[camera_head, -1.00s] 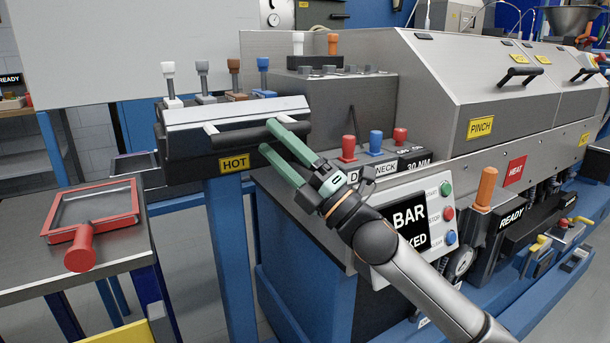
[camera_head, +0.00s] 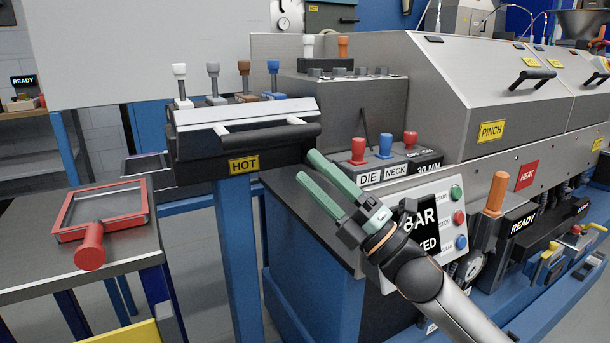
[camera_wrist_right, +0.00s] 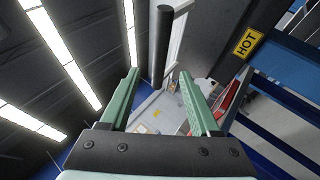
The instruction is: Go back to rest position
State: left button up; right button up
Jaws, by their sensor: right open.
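My right gripper (camera_head: 315,175) has two green fingers, spread apart with nothing between them. In the head view it is in front of the grey machine block, right of and below the black bar handle (camera_head: 270,135) of the hot unit (camera_head: 200,150). The fingers are apart from the handle there. In the right wrist view the open fingers (camera_wrist_right: 158,92) show, with the dark bar (camera_wrist_right: 163,45) beyond them. My left gripper is not in view.
A red-framed tray (camera_head: 145,210) with a red handle lies on the side table (camera_head: 40,262) at left. A control panel (camera_head: 452,200) is close behind my right wrist. Red and blue knobs (camera_head: 384,146) stand above the die and neck labels. A large machine (camera_head: 450,75) fills the right.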

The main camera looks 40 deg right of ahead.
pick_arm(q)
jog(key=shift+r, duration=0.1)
